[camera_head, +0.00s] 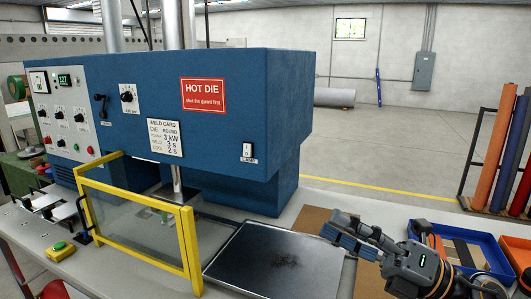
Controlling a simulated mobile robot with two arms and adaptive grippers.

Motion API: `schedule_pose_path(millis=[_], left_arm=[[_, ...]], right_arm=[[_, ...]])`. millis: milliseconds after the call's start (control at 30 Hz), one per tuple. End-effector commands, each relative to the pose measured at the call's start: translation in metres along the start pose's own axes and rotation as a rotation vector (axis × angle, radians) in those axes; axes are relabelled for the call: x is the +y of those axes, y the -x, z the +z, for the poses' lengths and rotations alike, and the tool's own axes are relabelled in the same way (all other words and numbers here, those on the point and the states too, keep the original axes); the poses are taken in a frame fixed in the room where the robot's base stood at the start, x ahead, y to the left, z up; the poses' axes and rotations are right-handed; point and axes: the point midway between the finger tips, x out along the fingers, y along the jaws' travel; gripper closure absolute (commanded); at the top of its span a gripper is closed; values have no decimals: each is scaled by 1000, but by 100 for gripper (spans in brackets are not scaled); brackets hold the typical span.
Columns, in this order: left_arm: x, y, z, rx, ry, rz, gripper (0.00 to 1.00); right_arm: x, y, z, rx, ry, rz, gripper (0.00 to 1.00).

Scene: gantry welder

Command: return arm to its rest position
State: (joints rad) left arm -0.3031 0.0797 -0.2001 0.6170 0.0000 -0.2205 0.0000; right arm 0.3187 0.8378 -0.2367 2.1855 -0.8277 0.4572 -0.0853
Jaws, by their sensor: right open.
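My right gripper (350,238) is open, its grey fingers with blue pads pointing left above the right edge of the dark tray (238,276). My right arm (412,268) reaches in from the lower right, in front of the blue bin (484,243). I see nothing held between the fingers, though the view of the gap is partly blocked. The blue welder (225,145) stands behind, to the left and apart from the gripper. My left gripper is not in view.
A yellow-framed clear guard (140,222) stands in front of the welder's press rod. A yellow box with a green button (60,251) sits on the bench at left. Brown board (305,219) lies under the gripper's side. Rolls (495,145) stand in a rack at right.

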Motion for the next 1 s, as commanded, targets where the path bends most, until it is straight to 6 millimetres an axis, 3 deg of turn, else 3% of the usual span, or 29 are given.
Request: schedule_pose_path(millis=[133,233,333,433,567,600,700,833,1000], left_arm=[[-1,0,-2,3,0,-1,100],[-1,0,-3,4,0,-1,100],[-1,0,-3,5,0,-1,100],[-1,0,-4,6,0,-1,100],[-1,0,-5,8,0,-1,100],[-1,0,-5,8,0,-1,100],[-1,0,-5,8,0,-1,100],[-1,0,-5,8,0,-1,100],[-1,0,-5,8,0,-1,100]], right_arm=[[-22,16,28,-359,-306,51,47],[-54,41,40,-602,-514,36,47],[-96,77,38,-844,-726,-13,47],[-142,118,16,-1079,-937,-100,47],[-195,174,-42,-1369,-1207,-265,47],[-207,190,-65,-1450,-1285,-324,47],[-227,223,-124,-1621,-1454,-478,47],[-232,251,-193,-1777,-1619,-663,47],[-222,274,-266,-1914,-1776,-883,47]])
